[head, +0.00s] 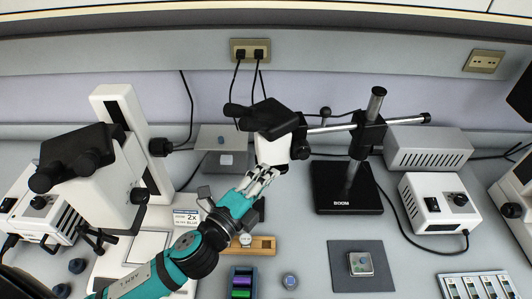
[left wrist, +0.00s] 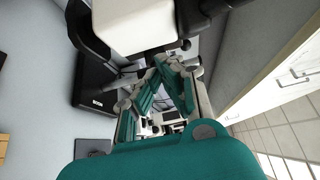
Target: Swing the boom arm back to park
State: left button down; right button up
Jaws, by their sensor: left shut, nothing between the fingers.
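The boom stand has a black base (head: 330,201) marked BOOM and an upright post (head: 374,106). Its silver boom arm (head: 404,120) runs level to the left from the post. The boom's microscope head, with a white body (head: 271,150) and black top, hangs at the arm's left end, over the bench left of the base. In the left wrist view, the white body (left wrist: 130,22) fills the top. My left gripper (head: 268,175) is shut and empty, just below and beside the white body; I cannot tell whether they touch. My right gripper is out of view.
A larger white microscope (head: 92,190) stands at left. A grey box (head: 428,148) and a white control box (head: 438,205) stand right of the boom base. A dark mat (head: 345,280), a wooden rack (head: 263,246) and a small round container (head: 290,281) lie in front.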

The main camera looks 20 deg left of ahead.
aim_at(258, 148)
pick_arm(q)
jog(key=shift+w+a+p, duration=0.2)
jog(key=shift+w+a, duration=0.05)
jog(key=shift+w, duration=0.55)
jog(key=shift+w+a+p, duration=0.2)
jog(key=shift+w+a, duration=0.05)
jog(key=shift+w, duration=0.6)
jog(key=shift+w+a+p, duration=0.2)
jog(key=shift+w+a, duration=0.05)
jog(key=shift+w, duration=0.55)
jog(key=w+a, duration=0.2)
jog(key=w, duration=0.1)
jog(key=shift+w+a+p, duration=0.3)
jog(key=shift+a, duration=0.05)
jog(key=shift+w+a, duration=0.15)
jog(key=shift+w, duration=0.1)
jog(key=shift+s, duration=0.15)
